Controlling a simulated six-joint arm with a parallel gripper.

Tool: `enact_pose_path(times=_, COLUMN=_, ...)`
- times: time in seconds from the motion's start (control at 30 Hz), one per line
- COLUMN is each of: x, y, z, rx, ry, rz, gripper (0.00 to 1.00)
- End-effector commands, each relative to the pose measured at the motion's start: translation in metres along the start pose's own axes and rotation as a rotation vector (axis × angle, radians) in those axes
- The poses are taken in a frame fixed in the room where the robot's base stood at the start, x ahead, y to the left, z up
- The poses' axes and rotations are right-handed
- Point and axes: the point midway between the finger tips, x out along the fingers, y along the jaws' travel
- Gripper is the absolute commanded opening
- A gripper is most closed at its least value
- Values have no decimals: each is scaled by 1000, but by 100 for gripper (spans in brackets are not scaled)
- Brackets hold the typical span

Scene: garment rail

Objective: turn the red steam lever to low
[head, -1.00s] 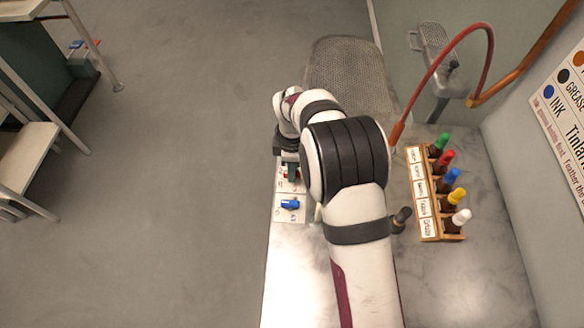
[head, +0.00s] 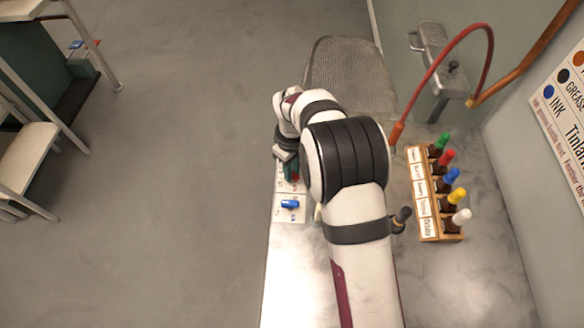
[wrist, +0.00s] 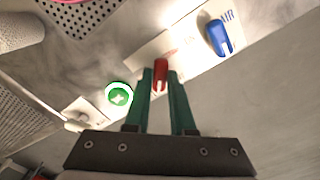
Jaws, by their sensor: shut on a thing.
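The red steam lever (wrist: 160,70) stands between the green fingers of my gripper (wrist: 161,80) in the wrist view, and the fingers are shut on it. It sits on a white panel (wrist: 190,47) with red lettering that is partly hidden and too blurred to read. In the head view my gripper (head: 291,170) is at the upper part of the panel (head: 287,217), and my arm and wrist hide most of the red lever.
A blue lever (head: 290,204) marked AIR is on the same panel; it also shows in the wrist view (wrist: 219,38). A green round button (wrist: 118,95) is left of the fingers. A wooden rack (head: 428,232) of several coloured-cap bottles stands right of my arm.

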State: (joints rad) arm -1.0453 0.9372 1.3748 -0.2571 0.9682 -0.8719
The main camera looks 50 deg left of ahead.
Motion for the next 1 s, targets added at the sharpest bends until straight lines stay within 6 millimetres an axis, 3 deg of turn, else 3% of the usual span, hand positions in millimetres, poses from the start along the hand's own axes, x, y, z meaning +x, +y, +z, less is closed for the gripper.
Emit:
enact_pose_path(times=0.73, x=0, y=0, z=0, rx=90, ry=1, rz=1, gripper=0)
enact_pose_path(times=0.77, x=0, y=0, z=0, rx=90, ry=1, rz=1, gripper=24)
enact_pose_path(times=0.8, x=0, y=0, z=0, rx=90, ry=1, rz=1, gripper=31)
enact_pose_path(times=0.9, x=0, y=0, z=0, rx=90, ry=1, rz=0, gripper=49)
enact_pose_path(times=1.0, x=0, y=0, z=0, rx=89, ry=0, rz=0, gripper=52)
